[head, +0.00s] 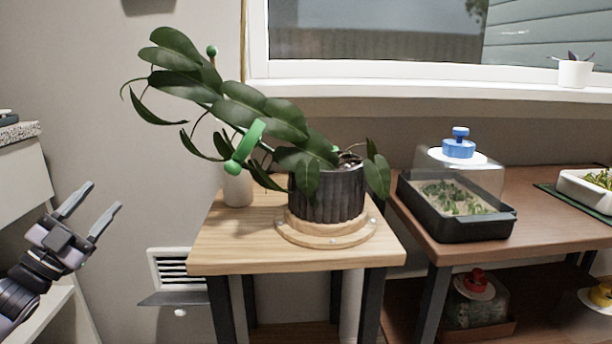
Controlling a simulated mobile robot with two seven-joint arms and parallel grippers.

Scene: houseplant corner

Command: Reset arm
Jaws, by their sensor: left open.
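My left gripper (90,211) is at the lower left in the head view. Its two grey fingers are spread apart with nothing between them. It is in free space left of the wooden plant stand (228,250), clear of the plant. A leafy plant (250,108) leans to the left out of a dark ribbed pot (328,196). The pot stands on a round wooden base (325,232) on the stand. A green clip (246,147) is at the plant's stem. My right gripper is not in view.
A white counter (22,185) stands at the left, near my left arm. A wall vent (172,270) is below and right of the gripper. A brown table (455,250) at the right holds a clear-lidded propagator (458,205) with a blue knob. A window sill (420,102) runs behind.

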